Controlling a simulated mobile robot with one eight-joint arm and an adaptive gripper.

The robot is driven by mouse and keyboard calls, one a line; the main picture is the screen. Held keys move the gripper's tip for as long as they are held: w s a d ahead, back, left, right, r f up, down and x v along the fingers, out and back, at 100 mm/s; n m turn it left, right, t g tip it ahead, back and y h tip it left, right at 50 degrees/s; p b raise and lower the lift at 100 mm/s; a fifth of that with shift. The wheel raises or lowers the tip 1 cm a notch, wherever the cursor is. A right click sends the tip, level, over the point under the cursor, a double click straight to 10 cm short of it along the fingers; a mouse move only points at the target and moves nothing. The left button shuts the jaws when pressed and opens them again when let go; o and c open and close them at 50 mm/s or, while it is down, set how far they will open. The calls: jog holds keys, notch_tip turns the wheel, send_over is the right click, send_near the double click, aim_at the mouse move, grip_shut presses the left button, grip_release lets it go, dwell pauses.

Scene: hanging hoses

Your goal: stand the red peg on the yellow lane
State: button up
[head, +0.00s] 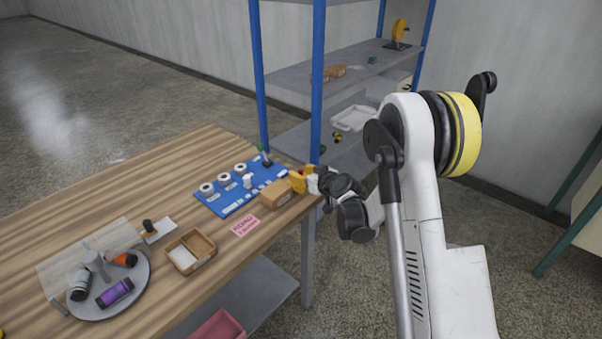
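I cannot make out a red peg or a yellow lane in the head view. A blue board (215,205) lies on the wooden table's far right part and carries several white rings, small white pieces and a dark upright piece with a green top (265,158). My gripper (298,180) is at the table's right edge, beside the board's right end and just behind a tan box (276,194). Yellow-orange parts show at its tip; whether they are fingers or a held thing is unclear. Its opening is too small to judge.
The wooden table (150,185) also holds a pink label (245,227), a divided wooden tray (205,244) and a round grey tray (142,290) with several coloured cylinders, partly behind a clear panel. A blue-post shelf (316,85) stands behind. The table's far left is clear.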

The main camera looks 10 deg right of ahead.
jog(key=shift+s+r, duration=0.15)
jog(key=shift+r, duration=0.1)
jog(key=p+v, duration=0.4)
jog(key=v, duration=0.8)
jog(key=s+a+r+m+g+h, duration=0.1)
jog(key=s+a+r+g, duration=0.3)
jog(key=s+r, duration=0.7)
jog(key=s+r+m+g+h, duration=0.2)
jog(key=s+h, duration=0.1)
jog(key=s, duration=1.7)
jog(key=shift+d+r+m, duration=0.3)
jog(key=shift+r, duration=0.1)
